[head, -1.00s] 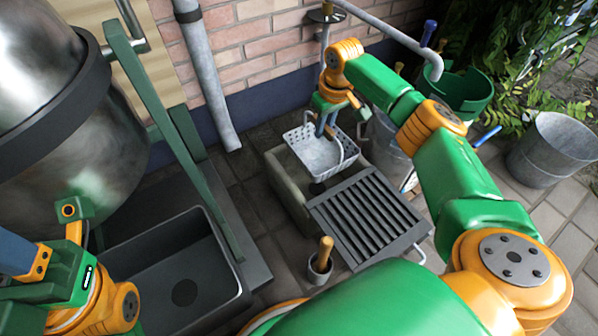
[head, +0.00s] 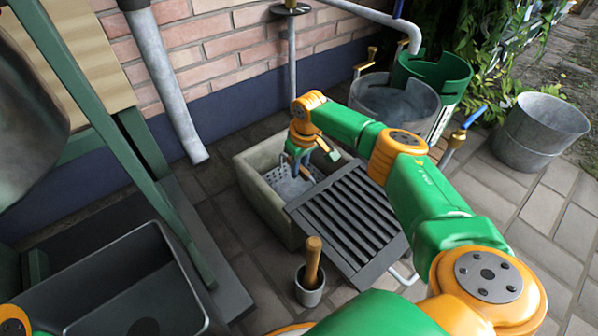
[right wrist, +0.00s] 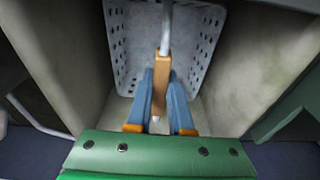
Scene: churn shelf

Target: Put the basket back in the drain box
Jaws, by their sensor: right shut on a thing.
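The white perforated basket (head: 283,184) sits down inside the pale stone drain box (head: 262,207), below its rim. My right gripper (head: 300,164) is above it at the box opening. In the right wrist view the blue fingers (right wrist: 160,98) are shut on the wooden grip (right wrist: 161,72) of the basket's handle. The basket (right wrist: 192,58) shows there between the box walls (right wrist: 255,55). Whether it touches the box floor is hidden. A dark slatted grate (head: 350,222) lies at the box's right side, partly over it. My left gripper is out of view.
A small pot with a wooden-handled tool (head: 310,280) stands in front of the box. A dark sink (head: 130,290) is at the lower left. Metal buckets (head: 540,130) and a green tub (head: 440,80) stand to the right. A brick wall is behind.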

